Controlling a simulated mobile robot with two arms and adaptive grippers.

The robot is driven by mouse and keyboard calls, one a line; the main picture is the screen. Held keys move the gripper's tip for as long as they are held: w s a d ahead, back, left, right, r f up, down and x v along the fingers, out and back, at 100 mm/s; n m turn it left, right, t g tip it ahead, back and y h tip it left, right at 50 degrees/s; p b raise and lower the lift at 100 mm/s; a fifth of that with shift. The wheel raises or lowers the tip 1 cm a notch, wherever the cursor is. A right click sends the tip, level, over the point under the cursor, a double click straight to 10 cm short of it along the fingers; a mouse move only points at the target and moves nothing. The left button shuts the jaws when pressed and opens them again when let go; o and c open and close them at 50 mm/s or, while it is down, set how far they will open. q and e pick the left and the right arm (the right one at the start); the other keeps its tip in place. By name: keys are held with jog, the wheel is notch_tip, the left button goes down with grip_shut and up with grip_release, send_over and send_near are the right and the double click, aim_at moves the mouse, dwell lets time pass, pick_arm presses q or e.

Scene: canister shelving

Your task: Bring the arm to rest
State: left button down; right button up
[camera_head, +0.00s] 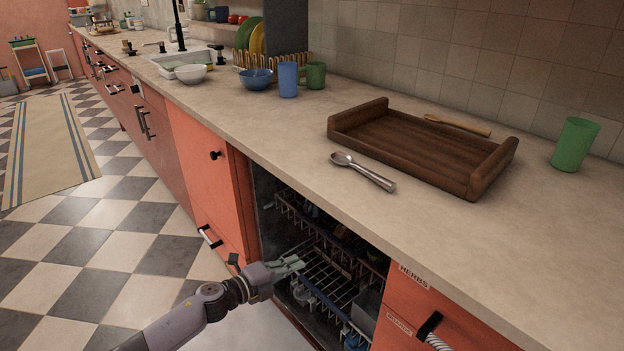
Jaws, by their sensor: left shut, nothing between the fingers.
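My left arm comes in from the bottom left. Its gripper (294,264) is shut and empty, at the opening of a dishwasher (265,203) built in under the counter. The fingertips appear over or beside the pulled-out wire rack (327,277); I cannot tell whether they touch it. My right gripper is not in view.
The counter (270,128) above carries a wooden tray (400,145), a metal scoop (365,172), a wooden spoon (457,125), a green cup (575,144), a blue cup (288,80) and bowls. Orange cabinet fronts (212,180) flank the opening.

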pick_arm(q)
jog(key=s+a+f+n+g+y+p, duration=0.1)
jog(key=s+a+f+n+y+p, duration=0.3)
jog(key=s+f, duration=0.35)
jog(key=s+a+f+n+g+y+p, duration=0.1)
jog(key=s+a+f+n+y+p, duration=0.1)
jog(key=s+a+f+n, duration=0.35)
jog(key=s+a+f+n+y+p, duration=0.3)
jog(key=s+f+n, duration=0.4)
jog(key=f, duration=0.4)
jog(key=s+f+n+g+y+p, duration=0.1)
jog(key=s+f+n+g, duration=0.3)
jog(key=s, duration=1.4)
jog(key=s+a+f+n+g+y+p, duration=0.1)
jog(key=s+f+n+g+p, duration=0.3)
jog(key=s, duration=1.5)
jog(key=shift+s+a+f, duration=0.15)
jog(key=shift+a+f, duration=0.15)
jog(key=shift+f, duration=0.05)
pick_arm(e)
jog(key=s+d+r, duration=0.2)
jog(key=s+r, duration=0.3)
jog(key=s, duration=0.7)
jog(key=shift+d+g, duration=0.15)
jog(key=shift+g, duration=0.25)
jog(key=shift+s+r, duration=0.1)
